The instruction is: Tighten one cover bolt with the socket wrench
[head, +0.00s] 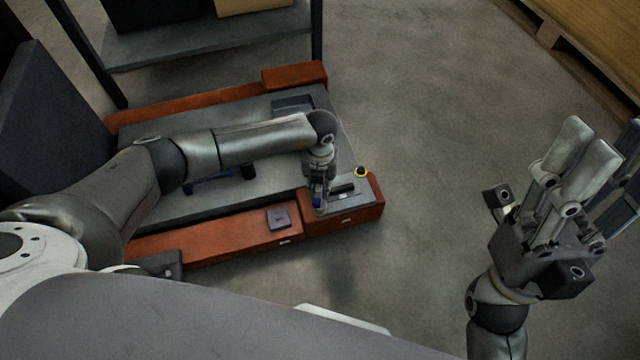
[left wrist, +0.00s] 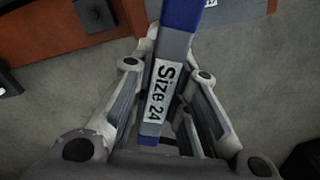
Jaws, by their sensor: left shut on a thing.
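My left gripper (head: 318,205) is at the near right corner of the low red and grey workbench. It is shut on a blue and grey tool, the socket wrench (left wrist: 180,20), with a white label that reads "Size 24" in the left wrist view. The wrench runs between the fingers and out of the top of that view. Its socket end is not in view. My right gripper (head: 590,185) is raised over bare floor at the right, its fingers apart and empty. I cannot make out a cover bolt in either view.
A dark square piece (head: 278,218) lies on the red beam. A wooden pallet (head: 590,45) is at top right. The middle floor is clear.

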